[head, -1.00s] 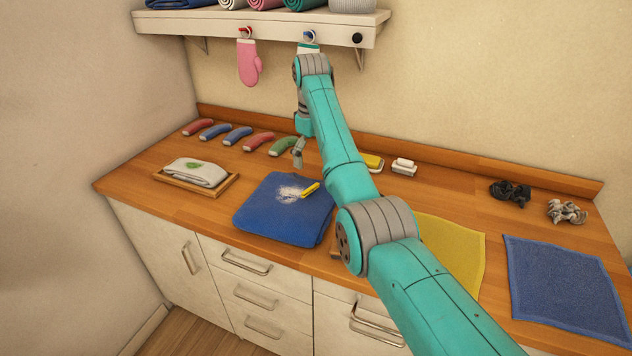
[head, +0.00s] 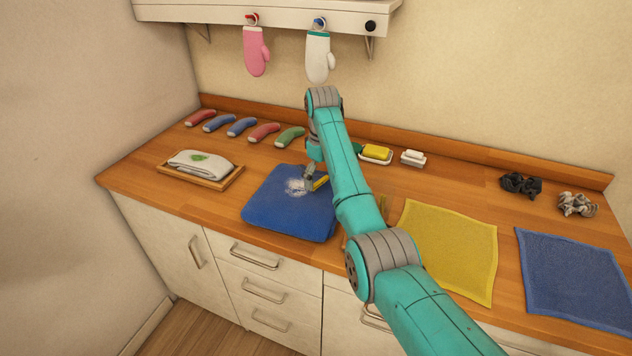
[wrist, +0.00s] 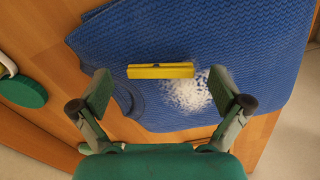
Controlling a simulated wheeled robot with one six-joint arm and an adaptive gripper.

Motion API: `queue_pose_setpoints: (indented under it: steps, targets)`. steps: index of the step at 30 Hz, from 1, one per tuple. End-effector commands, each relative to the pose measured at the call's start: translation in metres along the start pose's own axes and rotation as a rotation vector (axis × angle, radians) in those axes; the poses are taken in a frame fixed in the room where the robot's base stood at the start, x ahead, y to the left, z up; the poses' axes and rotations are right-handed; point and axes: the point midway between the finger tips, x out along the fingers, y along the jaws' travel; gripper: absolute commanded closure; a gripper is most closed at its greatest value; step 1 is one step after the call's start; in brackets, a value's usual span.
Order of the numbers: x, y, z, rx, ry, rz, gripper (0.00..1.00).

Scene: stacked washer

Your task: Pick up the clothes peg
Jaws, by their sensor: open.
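The yellow clothes peg (head: 321,183) lies on the folded blue cloth (head: 268,212), beside a patch of white powder (head: 296,187). In the wrist view the peg (wrist: 160,71) lies crosswise, just beyond the fingertips and roughly centred between them. The white powder (wrist: 188,92) is close to its right end. My gripper (wrist: 168,92) is open and empty, its two fingers spread wider than the peg's length. In the head view my gripper (head: 309,181) is low over the cloth, and partly covers the peg. I cannot tell the exact height above it.
A wooden tray with a folded white cloth (head: 200,164) stands left. Several coloured socks (head: 241,127) lie along the back left. A yellow sponge on a dish (head: 376,153) and white soap bars (head: 413,158) sit behind my arm. Yellow (head: 450,245) and blue (head: 578,275) cloths lie right.

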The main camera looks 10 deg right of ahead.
Motion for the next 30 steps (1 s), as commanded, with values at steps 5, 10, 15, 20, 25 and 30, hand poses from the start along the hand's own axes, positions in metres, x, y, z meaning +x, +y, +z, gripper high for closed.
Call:
queue_pose_setpoints:
  steps: [5,10,15,20,25,30]
  targets:
    - [0.004,0.001,0.001,0.0,0.001,0.001,0.0]
    - [0.004,0.001,0.001,0.0,0.001,0.001,0.18]
    - [0.004,0.001,0.001,0.0,0.001,0.001,0.38]
    - [0.004,0.001,0.001,0.0,0.001,0.001,0.38]
    - [0.002,0.001,0.0,0.0,0.001,0.001,0.38]
    - [-0.016,-0.001,-0.004,0.0,0.003,0.002,0.38]
